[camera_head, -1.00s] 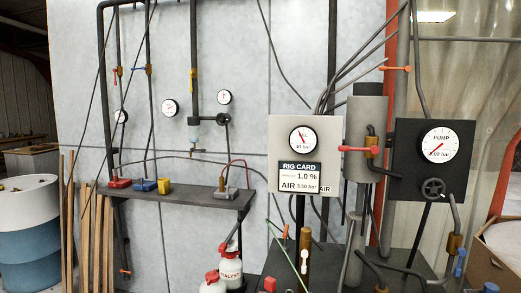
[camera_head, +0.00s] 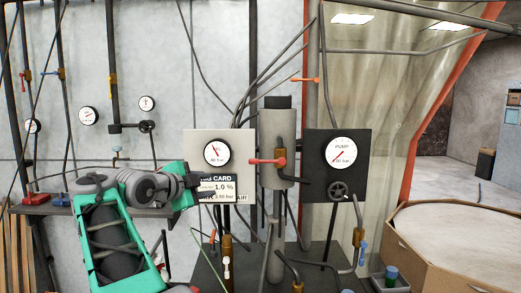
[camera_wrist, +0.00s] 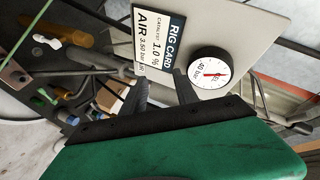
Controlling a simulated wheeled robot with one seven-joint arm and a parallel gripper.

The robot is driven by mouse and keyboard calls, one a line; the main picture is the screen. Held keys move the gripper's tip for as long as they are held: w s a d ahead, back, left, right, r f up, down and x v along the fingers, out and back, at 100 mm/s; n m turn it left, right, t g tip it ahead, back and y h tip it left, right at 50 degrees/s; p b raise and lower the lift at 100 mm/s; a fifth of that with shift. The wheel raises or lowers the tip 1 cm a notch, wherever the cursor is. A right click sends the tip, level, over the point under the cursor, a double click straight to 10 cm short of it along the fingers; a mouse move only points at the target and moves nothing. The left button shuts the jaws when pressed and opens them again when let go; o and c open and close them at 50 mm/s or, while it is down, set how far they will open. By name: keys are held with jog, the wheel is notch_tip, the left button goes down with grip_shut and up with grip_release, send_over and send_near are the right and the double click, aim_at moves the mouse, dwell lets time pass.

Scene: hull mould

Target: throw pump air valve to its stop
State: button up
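The dark pump panel (camera_head: 315,185) stands right of centre in the head view, with a round PUMP gauge (camera_head: 341,150) and a dark handwheel (camera_head: 338,190). A valve with a red lever (camera_head: 266,162) and brass body sits left of it, its lever pointing left. Another brass valve with a blue handle (camera_head: 362,252) is on the pipe below right. I cannot tell which is the pump air valve. My gripper (camera_head: 205,190) is in front of the rig card, left of these valves. In the wrist view my gripper (camera_wrist: 160,90) has two dark fingers apart, with nothing between them.
The grey gauge board (camera_head: 194,146) with the rig card (camera_wrist: 155,40) is close to my gripper. A bench (camera_head: 150,212) is left; a large wooden tub (camera_head: 430,245) is right.

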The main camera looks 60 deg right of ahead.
aim_at(262, 161)
jog(key=s+d+r+m+g, duration=0.1)
jog(key=s+r+m+g, duration=0.1)
jog(key=s, duration=0.1)
jog(key=s+d+r+m+g, duration=0.2)
jog(key=s+m, duration=0.1)
jog(key=s+d+r+m+g+h, duration=0.1)
jog(key=s+d+r+m+g, duration=0.1)
jog(key=s+m, duration=0.1)
jog(key=shift+s+r+p, duration=0.2)
jog(key=shift+s+p, duration=0.05)
jog(key=shift+p, duration=0.15)
jog(key=p+x, duration=0.2)
jog(key=x, duration=0.4)
jog(key=shift+s+d, duration=0.15)
jog(key=shift+d, duration=0.2)
jog(key=shift+d+f, duration=0.15)
jog(key=shift+d, duration=0.15)
jog(key=shift+c, duration=0.3)
grip_shut()
